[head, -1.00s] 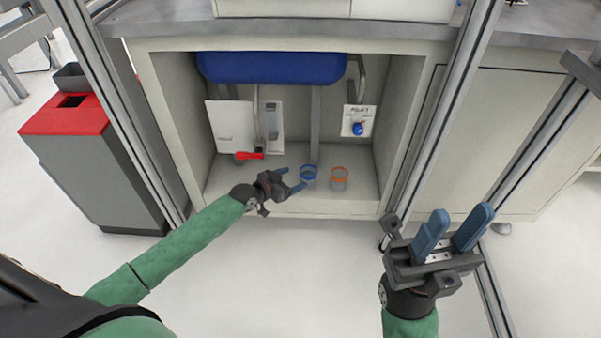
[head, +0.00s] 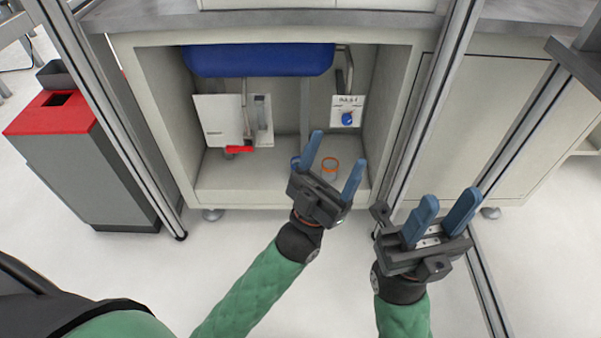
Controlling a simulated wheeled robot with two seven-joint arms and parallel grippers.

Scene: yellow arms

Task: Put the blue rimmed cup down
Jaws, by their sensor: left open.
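The blue rimmed cup (head: 295,161) stands on the floor of the open cabinet, mostly hidden behind my left gripper's left finger and body.
A blue basin (head: 260,60) hangs at the top of the cabinet (head: 235,180). A red-handled valve (head: 239,149) is at the left inside, and a blue knob (head: 347,118) on a white plate at the right. A red-topped bin (head: 60,125) stands left. Metal posts flank the opening.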

